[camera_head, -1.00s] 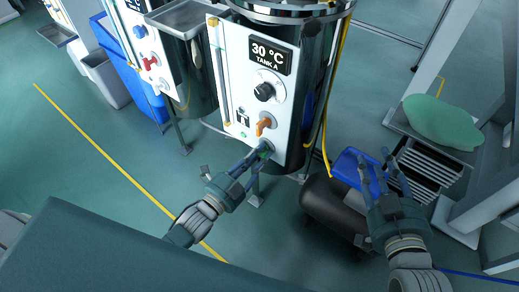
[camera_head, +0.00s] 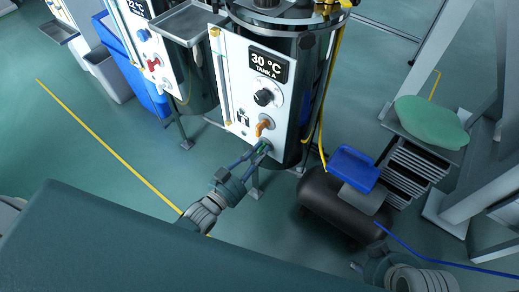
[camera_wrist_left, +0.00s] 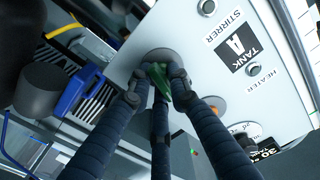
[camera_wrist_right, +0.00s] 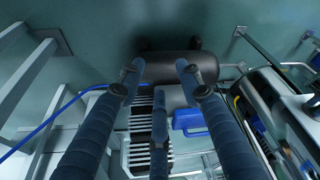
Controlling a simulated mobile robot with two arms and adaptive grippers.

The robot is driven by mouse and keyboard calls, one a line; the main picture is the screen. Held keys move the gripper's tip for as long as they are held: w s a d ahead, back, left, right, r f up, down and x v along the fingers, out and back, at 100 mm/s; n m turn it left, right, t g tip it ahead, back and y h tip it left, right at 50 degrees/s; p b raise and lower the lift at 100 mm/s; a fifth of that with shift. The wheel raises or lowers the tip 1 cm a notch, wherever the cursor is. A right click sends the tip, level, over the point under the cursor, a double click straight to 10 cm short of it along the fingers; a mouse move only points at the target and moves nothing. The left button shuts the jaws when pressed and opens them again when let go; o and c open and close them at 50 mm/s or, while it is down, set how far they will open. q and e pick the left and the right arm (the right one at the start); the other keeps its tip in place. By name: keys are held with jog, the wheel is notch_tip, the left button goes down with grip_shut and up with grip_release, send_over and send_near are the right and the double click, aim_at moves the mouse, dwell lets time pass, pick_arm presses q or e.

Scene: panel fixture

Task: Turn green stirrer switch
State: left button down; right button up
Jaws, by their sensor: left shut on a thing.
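The green stirrer switch (camera_wrist_left: 158,78) sits on the white Tank A panel (camera_head: 235,65), by the STIRRER label in the left wrist view. My left gripper (camera_head: 263,149) is at the panel's lower edge, its fingers closed around the green switch. In the left wrist view the fingers (camera_wrist_left: 158,88) cover part of the switch, and its exact angle is hard to tell. My right gripper (camera_wrist_right: 157,80) has its fingers spread with nothing between them. In the head view it shows only partly at the bottom right.
An orange switch (camera_head: 264,126) and a black knob (camera_head: 264,97) sit above the green switch on the panel. A green-topped stand (camera_head: 432,122) is further right.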

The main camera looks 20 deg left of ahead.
pick_arm(q)
jog(key=shift+s+f+n, duration=0.1)
jog(key=shift+n, duration=0.3)
jog(key=shift+f+n+p, duration=0.1)
jog(key=shift+n+p, duration=0.35)
jog(key=shift+n, duration=0.85)
pick_arm(e)
jog(key=shift+x, duration=1.5)
pick_arm(q)
jog(key=shift+d, duration=0.1)
jog(key=c, duration=1.7)
grip_release()
jog(key=shift+o, duration=0.2)
jog(key=shift+s, duration=0.1)
jog(key=v, duration=1.2)
